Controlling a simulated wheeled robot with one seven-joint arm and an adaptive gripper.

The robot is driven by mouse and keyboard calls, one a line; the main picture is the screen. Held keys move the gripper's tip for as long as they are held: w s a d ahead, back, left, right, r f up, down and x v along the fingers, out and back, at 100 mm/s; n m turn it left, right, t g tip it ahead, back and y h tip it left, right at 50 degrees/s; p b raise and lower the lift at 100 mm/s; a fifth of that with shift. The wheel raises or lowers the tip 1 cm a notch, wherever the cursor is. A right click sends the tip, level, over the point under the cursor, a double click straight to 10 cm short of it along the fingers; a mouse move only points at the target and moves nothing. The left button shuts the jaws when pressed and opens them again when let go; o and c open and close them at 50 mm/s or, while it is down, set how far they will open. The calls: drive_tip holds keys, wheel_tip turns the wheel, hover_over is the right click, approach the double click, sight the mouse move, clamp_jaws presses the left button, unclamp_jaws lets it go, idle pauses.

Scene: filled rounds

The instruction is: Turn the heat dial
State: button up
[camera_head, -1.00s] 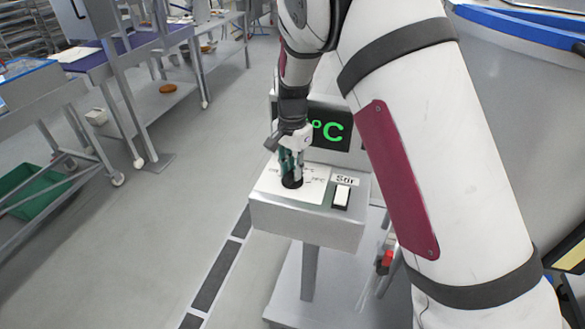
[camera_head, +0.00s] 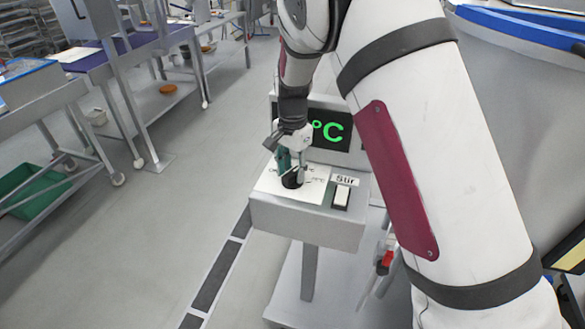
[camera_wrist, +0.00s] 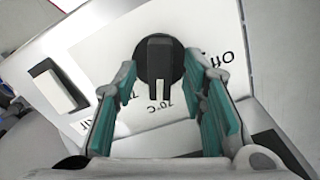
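The heat dial (camera_wrist: 145,62) is a round black knob with a raised bar handle (camera_wrist: 160,82) on a white panel, also seen in the head view (camera_head: 292,181). In the wrist view the bar points down toward a "70°C" mark, with "Off" to the right. My gripper (camera_wrist: 160,68) is at the dial, its teal-padded fingers apart on either side of the knob. There are gaps between the fingers and the bar; whether the fingertips touch the knob's rim is unclear. In the head view my gripper (camera_head: 292,168) reaches down over the dial.
A "Stir" rocker switch (camera_head: 341,196) sits right of the dial in the head view. A display (camera_head: 328,130) with green "°C" stands behind the panel. A large vat (camera_head: 500,110) is on the right, metal tables (camera_head: 120,65) on the left. The floor between is clear.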

sight(293, 172)
wheel_tip(293, 172, up, 12)
idle(0.5)
